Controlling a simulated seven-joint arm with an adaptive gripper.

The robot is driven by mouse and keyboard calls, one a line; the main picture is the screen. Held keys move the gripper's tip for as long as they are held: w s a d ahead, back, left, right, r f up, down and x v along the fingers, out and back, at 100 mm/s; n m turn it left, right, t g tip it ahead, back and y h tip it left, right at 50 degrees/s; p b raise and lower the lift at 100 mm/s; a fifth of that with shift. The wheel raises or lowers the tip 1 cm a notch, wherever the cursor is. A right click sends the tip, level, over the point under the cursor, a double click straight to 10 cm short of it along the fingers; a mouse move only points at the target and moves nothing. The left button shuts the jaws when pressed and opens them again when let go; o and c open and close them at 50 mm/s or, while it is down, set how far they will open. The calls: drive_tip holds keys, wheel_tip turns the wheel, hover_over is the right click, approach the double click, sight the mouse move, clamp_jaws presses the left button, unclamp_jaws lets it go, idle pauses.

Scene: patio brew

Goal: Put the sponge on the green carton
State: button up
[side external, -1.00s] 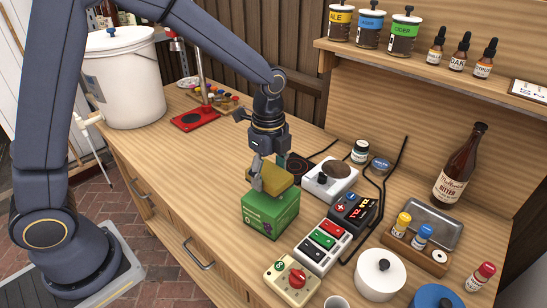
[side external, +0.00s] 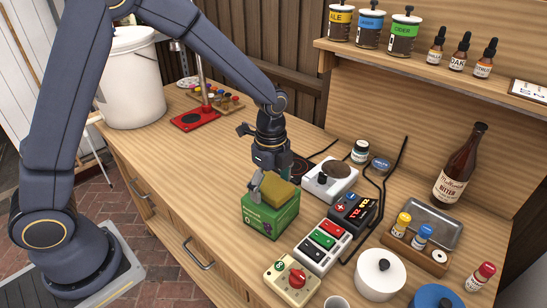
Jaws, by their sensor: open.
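The green carton (side external: 269,218) stands upright on the wooden counter. The yellow-brown sponge (side external: 284,191) lies on top of it and appears to rest on it, slightly tilted in the view. My gripper (side external: 276,186) is open and pointing down just above the carton. One grey finger stands at the sponge's left side. The far finger is partly hidden behind the sponge and the wrist, so I cannot tell whether either finger touches the sponge.
A white hot plate (side external: 329,181) stands close behind the carton at right. A meter (side external: 352,211) and a switch box (side external: 322,246) stand to its right, with a beige dial box (side external: 291,280) in front. Black cables run behind. The counter left of the carton is clear.

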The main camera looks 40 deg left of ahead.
sight(272, 184)
wheel_tip(272, 184, up, 12)
drive_tip(key=f, duration=0.1)
drive_tip(key=s+a+r+n+t, duration=0.2)
drive_tip(key=s+a+r+n, duration=0.2)
drive_tip(key=s+n, duration=0.5)
drive_tip(key=s+a+r+n+t, duration=0.3)
drive_tip(key=s+a+n, duration=0.2)
drive_tip(key=s+n, duration=0.4)
drive_tip(key=shift+s+r+t, duration=0.25)
drive_tip(key=shift+r+t, duration=0.05)
drive_tip(key=shift+r, duration=0.05)
idle(0.4)
